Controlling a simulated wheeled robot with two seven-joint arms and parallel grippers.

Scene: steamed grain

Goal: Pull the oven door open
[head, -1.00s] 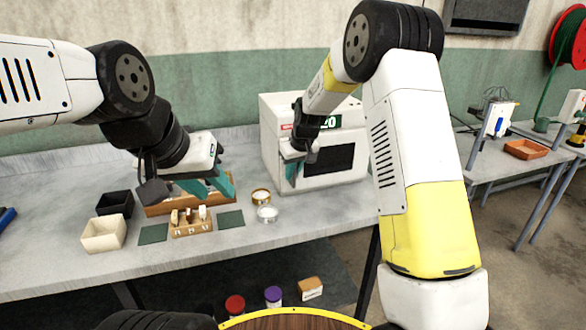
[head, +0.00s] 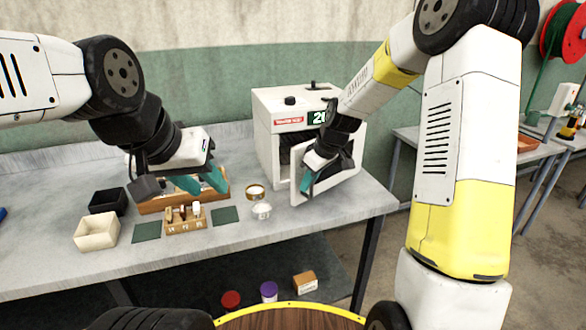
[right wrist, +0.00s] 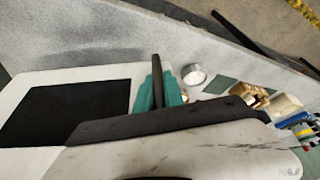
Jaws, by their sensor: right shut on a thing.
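The white oven (head: 264,142) stands at the back right of the bench, with a green digital display and a dark interior showing. Its door (head: 335,187) is partly open, swung out toward me with the hinge side at the right. My right gripper (head: 307,181) is at the door's free edge. In the right wrist view its teal fingers (right wrist: 164,92) are shut around the dark bar handle (right wrist: 157,68), beside the door's black window (right wrist: 68,104). My left gripper (head: 205,184) is open, its teal fingers apart and empty above the wooden tray.
A wooden tray (head: 160,206), a small block holder (head: 185,227), green mats (head: 225,216), a glass dish (head: 261,211), a round tin (head: 255,191), a black bin (head: 108,201) and a cream bin (head: 97,232) occupy the bench. Bare bench lies in front of the door.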

